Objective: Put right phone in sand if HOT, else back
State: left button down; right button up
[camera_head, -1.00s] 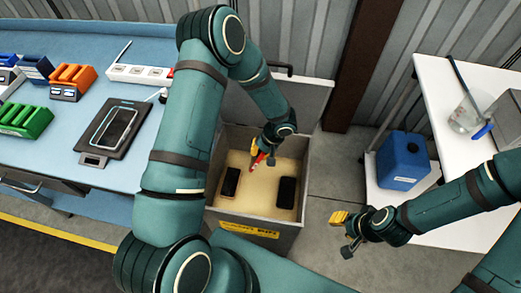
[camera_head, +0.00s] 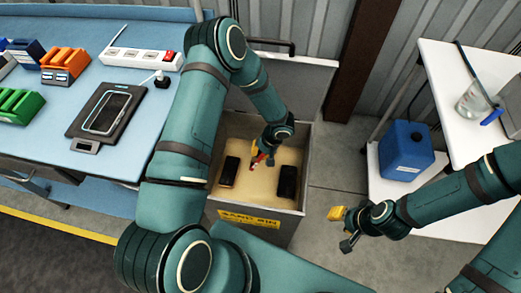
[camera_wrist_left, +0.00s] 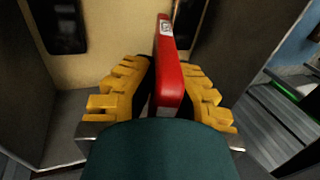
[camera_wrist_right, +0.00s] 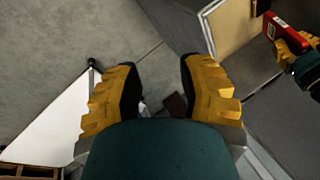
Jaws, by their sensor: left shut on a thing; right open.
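My left gripper (camera_head: 261,157) is shut on a slim red thing (camera_wrist_left: 168,75) with a white label, held above the sand bin (camera_head: 245,218). The red thing also shows in the right wrist view (camera_wrist_right: 287,32); I cannot tell exactly what it is. Two dark phones lie apart on the pale sand (camera_head: 243,199): a left one (camera_head: 229,171) and a right one (camera_head: 288,182). Another phone (camera_head: 108,113) lies on a dark pad on the blue bench. My right gripper (camera_head: 343,228) is open and empty, right of the bin; its spread fingers show in its wrist view (camera_wrist_right: 157,85).
The blue bench (camera_head: 50,155) holds a white power strip (camera_head: 140,58), an orange rack (camera_head: 66,62) and a green rack (camera_head: 20,105). A blue container (camera_head: 405,150) stands on the lower shelf of a white table at right. The bin's lid stands raised behind it.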

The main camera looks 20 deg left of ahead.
pick_arm(q)
notch_tip(320, 180, down, 9)
jog(key=b, duration=0.5)
dwell(0.3)
jog(key=shift+f, duration=1)
dwell(1.5)
jog(key=c, duration=1.1)
grip_release()
jog(key=shift+o, duration=0.2)
